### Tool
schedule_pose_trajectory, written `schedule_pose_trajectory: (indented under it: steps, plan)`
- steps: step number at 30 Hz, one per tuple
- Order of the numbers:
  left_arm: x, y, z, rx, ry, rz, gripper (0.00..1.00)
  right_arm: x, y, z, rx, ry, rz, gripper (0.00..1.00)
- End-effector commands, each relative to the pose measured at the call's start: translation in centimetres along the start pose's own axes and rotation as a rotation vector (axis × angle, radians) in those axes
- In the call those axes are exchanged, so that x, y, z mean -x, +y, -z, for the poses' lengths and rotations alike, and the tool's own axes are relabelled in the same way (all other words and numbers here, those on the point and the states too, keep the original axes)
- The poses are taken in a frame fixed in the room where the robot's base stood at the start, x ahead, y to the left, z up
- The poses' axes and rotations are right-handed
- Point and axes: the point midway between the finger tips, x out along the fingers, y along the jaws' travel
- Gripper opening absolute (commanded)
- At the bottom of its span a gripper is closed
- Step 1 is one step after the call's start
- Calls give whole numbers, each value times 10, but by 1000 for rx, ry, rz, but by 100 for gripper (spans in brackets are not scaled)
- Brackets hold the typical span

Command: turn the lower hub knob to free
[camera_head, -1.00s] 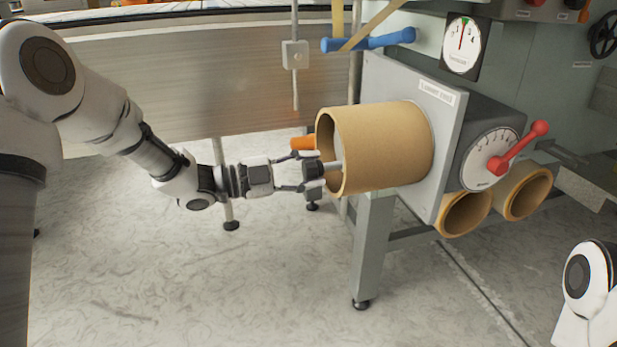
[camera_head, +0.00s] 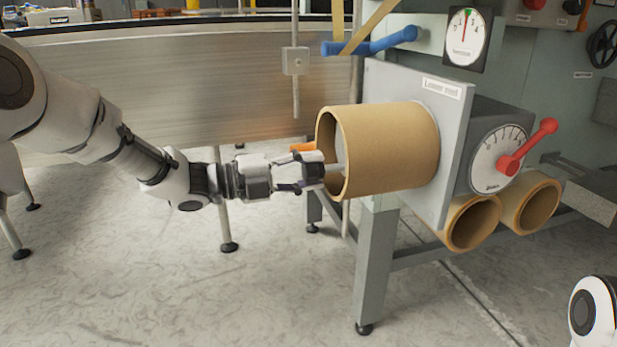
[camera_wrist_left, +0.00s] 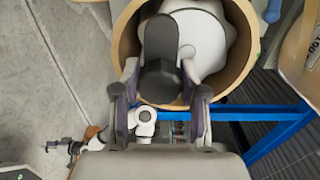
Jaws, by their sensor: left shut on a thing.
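The lower hub knob (camera_wrist_left: 161,45) is a dark grey paddle-shaped grip in the left wrist view, in front of a pale hub face (camera_wrist_left: 205,45). The hub sits inside the open end of a brown cardboard core (camera_head: 390,145), beside a plate labelled as the lower reel. My left gripper (camera_head: 313,172) is at the core's left opening in the head view. Its two fingers (camera_wrist_left: 160,90) are shut on the knob, one on each side. In the head view the fingers mostly cover the knob, and a short grey shaft shows behind them. My right gripper is out of view.
A red lever (camera_head: 535,140) on a dial is right of the core. Two more brown cores (camera_head: 470,222) lie below it. A blue bar (camera_head: 370,44) is above, and a hanging rod with a grey box (camera_head: 295,61) is at upper left. Floor below is clear.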

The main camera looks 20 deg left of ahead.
Motion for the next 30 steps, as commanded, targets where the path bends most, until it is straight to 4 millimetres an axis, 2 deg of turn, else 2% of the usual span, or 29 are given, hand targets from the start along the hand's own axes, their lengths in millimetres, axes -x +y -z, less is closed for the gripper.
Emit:
schedule_pose_trajectory:
  steps: [13,14,15,16,26,30]
  plan:
    - [0,0,0,-13,1,-2,8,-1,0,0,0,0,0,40]
    - [0,0,0,-13,1,-2,46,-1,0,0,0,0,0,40]
    - [0,0,0,-13,1,-2,60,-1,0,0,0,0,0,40]
    - [0,0,0,-13,1,-2,68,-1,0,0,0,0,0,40]
    - [2,0,0,-12,0,0,68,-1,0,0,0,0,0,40]
    - [18,-1,-1,-9,-4,3,68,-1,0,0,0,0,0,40]
